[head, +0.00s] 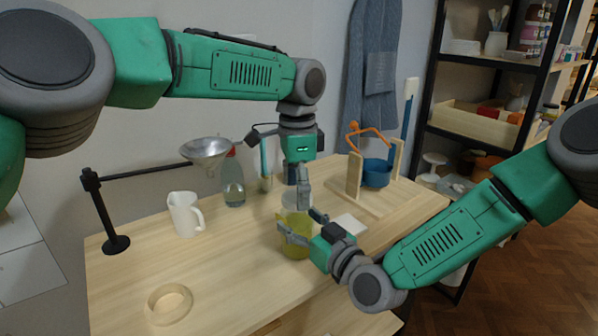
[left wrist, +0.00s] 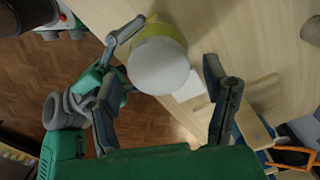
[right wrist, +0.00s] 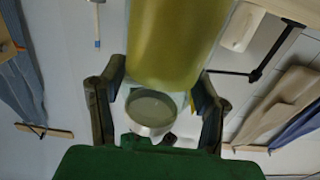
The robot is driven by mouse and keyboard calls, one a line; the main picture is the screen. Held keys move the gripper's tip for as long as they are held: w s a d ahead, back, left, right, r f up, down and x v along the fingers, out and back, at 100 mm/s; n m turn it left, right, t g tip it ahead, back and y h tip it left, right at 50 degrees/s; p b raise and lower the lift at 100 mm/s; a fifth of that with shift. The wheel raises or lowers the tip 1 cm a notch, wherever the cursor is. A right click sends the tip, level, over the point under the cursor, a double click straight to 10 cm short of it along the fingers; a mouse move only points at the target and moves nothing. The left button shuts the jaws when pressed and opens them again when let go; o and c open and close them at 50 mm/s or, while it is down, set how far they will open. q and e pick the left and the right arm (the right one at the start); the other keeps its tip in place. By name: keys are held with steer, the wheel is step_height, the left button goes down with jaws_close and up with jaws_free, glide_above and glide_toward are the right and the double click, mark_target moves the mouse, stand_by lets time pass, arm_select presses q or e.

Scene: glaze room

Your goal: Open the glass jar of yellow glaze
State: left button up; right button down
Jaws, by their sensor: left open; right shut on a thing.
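The glass jar of yellow glaze (head: 294,243) stands upright near the table's front edge. Its pale, whitish lid (left wrist: 158,66) is on top; it also shows in the head view (head: 291,200). My right gripper (head: 297,233) is shut around the jar's body from the right; the yellow glass fills the space between its fingers in the right wrist view (right wrist: 172,45). My left gripper (head: 303,202) points down just above the jar. In the left wrist view its open fingers (left wrist: 162,85) lie on either side of the lid, with visible gaps. The left fingers partly hide the lid in the head view.
A white pitcher (head: 185,214), a metal funnel (head: 206,149) on a black stand (head: 104,210) and a glass bottle (head: 234,192) stand left of the jar. A shallow wooden ring (head: 168,303) lies front left. A wooden rack (head: 354,178) with a blue pot (head: 376,174) stands right.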

arm_select(q)
steer(key=shift+f, duration=0.7)
steer(key=c, duration=1.2)
arm_select(e)
steer(key=shift+a, duration=0.1)
arm_select(q)
steer(key=shift+n, duration=0.3)
steer(key=n, duration=0.5)
steer(key=shift+n, duration=0.3)
steer(key=shift+r, duration=0.15)
steer(key=shift+s, duration=0.15)
